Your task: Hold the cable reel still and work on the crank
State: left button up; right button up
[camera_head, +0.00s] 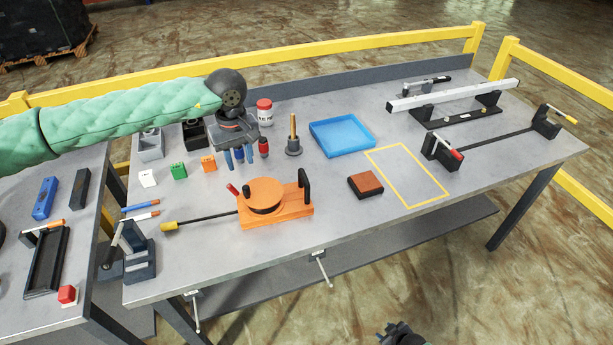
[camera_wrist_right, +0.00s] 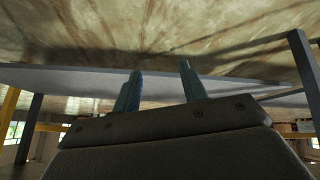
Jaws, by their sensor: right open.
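The orange cable reel (camera_head: 264,196) stands on the grey table, with a round drum, a black upright handle (camera_head: 305,184) at its right and a small red knob at its left. The crank (camera_head: 205,217) is a thin black rod running left from the reel to a yellow grip (camera_head: 168,226). My left gripper (camera_head: 238,162) hangs above and behind the reel, fingers down and apart, touching nothing that I can see. My right gripper (camera_wrist_right: 160,80) is open and empty in the right wrist view, below table height; part of that arm shows at the bottom of the head view.
Behind the reel stand a red-lidded jar (camera_head: 264,112), a peg on a base (camera_head: 293,140) and small colored blocks. A blue tray (camera_head: 342,137), a brown-topped block (camera_head: 365,185) and a yellow outlined area (camera_head: 408,204) lie to the right. Clamps hang at the front edge.

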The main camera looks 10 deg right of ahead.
jog(key=w+d+r+n+t+y, duration=0.1)
jog(key=w+d+r+n+t, duration=0.1)
jog(key=w+d+r, duration=0.5)
jog(key=w+d+r+n+t+y, duration=0.15)
jog(key=w+d+r, duration=0.3)
jog(key=r, duration=0.55)
jog(key=w+d+r+n+t+y, duration=0.1)
jog(key=d+r+n, duration=0.1)
jog(key=d+r, duration=0.55)
jog(key=w+d+r+n+t, duration=0.15)
jog(key=d+r, duration=0.35)
jog(key=r, duration=0.5)
notch_tip(320, 180, up, 27)
jog(key=m+g+h, duration=0.2)
jog(key=m+g, duration=1.3)
jog(key=m, duration=0.4)
send_over(307, 184)
jog(key=d, duration=0.4)
jog(key=a+f+n+t+h, duration=0.1)
jog(key=n, duration=0.1)
jog(key=a+f+n+h, duration=0.1)
jog(key=a+n+h, duration=0.1)
jog(key=shift+w+a+f+t, duration=0.2)
jog(key=shift+f+t, duration=0.15)
jog(key=shift+t, duration=0.05)
jog(key=shift+s+a+f+n, duration=0.2)
jog(key=shift+a+f+n, duration=0.15)
jog(key=shift+f+n, duration=0.2)
jog(key=shift+f, duration=3.75)
grip_shut()
